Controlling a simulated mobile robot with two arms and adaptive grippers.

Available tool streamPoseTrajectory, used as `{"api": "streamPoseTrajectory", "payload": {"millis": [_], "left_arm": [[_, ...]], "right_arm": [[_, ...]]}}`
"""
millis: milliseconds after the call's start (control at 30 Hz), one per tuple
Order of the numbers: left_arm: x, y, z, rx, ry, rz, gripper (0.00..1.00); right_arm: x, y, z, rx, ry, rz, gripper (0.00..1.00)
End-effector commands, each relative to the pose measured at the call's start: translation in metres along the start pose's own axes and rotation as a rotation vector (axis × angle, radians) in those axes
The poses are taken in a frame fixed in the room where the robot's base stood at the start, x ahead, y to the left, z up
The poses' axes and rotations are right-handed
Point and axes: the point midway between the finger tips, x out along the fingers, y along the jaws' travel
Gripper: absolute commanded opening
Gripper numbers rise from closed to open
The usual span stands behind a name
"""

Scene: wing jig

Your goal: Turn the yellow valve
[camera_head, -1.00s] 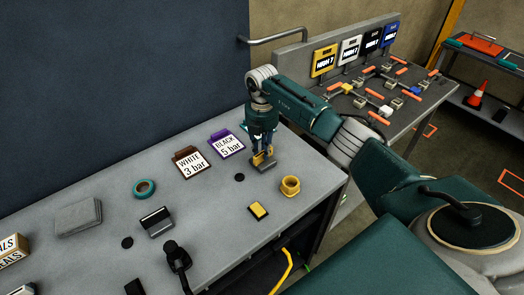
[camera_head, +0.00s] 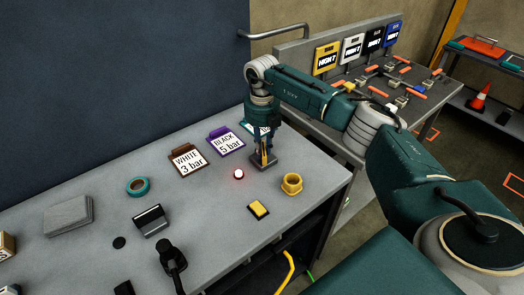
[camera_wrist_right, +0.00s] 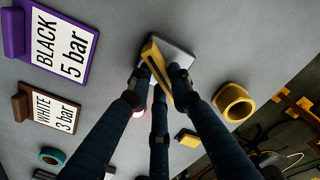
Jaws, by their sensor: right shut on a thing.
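The yellow valve is a yellow lever handle (camera_head: 265,155) on a grey block (camera_head: 263,165) that stands on the grey workbench. My right gripper (camera_head: 264,150) comes down from above and is shut on the handle. In the right wrist view the handle (camera_wrist_right: 156,68) lies between the fingertips of my right gripper (camera_wrist_right: 160,85), slanting across the grey block (camera_wrist_right: 178,53). The fingers hide part of the handle and block. My left gripper is not in view.
A yellow ring (camera_head: 291,184) and a small yellow block (camera_head: 258,209) stand close by. A red light (camera_head: 238,174) glows on the bench. Signs read "BLACK 5 bar" (camera_head: 226,143) and "WHITE 3 bar" (camera_head: 187,160). A table with orange-handled valves (camera_head: 405,88) stands behind my right arm.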

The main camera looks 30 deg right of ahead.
Motion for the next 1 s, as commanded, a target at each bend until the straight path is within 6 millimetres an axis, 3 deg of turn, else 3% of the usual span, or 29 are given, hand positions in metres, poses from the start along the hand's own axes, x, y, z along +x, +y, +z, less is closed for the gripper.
{"api": "streamPoseTrajectory", "payload": {"millis": [500, 1000], "left_arm": [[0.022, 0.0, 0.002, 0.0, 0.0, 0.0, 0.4], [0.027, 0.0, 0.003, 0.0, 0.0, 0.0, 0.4]], "right_arm": [[-0.001, 0.0, -0.001, -0.431, -0.005, 0.002, 0.0], [-0.002, -0.001, -0.001, -0.593, -0.006, 0.0, 0.0]]}}
